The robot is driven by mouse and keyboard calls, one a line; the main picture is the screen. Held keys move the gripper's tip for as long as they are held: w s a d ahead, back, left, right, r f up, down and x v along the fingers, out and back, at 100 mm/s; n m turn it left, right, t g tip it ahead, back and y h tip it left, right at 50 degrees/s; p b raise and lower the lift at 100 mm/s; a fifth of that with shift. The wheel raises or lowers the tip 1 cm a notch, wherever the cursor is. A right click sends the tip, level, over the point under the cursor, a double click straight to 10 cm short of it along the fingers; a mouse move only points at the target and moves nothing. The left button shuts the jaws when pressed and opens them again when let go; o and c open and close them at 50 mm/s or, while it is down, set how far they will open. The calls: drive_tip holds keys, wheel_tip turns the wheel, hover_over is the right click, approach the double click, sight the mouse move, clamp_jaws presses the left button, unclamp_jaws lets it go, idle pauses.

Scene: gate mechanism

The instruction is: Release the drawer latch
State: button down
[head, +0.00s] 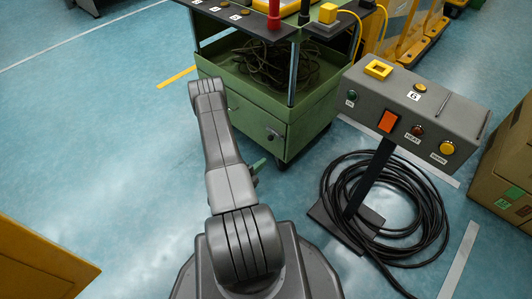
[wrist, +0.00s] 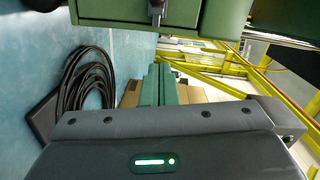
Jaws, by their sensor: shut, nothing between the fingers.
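The green cart's drawer front (head: 250,120) faces me below an open shelf in the head view. A small dark latch or handle (head: 273,134) sits on its right part. In the wrist view, a dark grey handle-like part (wrist: 156,10) hangs from the green front (wrist: 110,12) at the top edge, partly cut off. My gripper (head: 260,163) shows only as a small green tip beside my arm, low in front of the cart. In the wrist view my gripper's green fingers (wrist: 158,70) are together, empty, and apart from the dark part.
A grey control box (head: 415,105) on a post stands right of the cart, with a coiled black cable (head: 400,215) around its base. Cardboard boxes (head: 510,165) stand at far right, and a yellow panel (head: 35,265) at lower left. Blue floor left of my arm is clear.

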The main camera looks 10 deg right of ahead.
sight(270, 134)
drive_tip(key=w+d+f+b, duration=0.1)
drive_tip(key=w+d+b, duration=0.3)
drive_tip(key=w, duration=0.5)
drive_tip(key=shift+x, duration=0.85)
drive_tip(key=shift+s, duration=0.1)
drive_tip(key=w+a, duration=0.1)
drive_tip(key=w+a+b, duration=0.1)
drive_tip(key=w, duration=0.1)
drive_tip(key=shift+w+a, duration=0.1)
drive_tip(key=shift+a, duration=0.05)
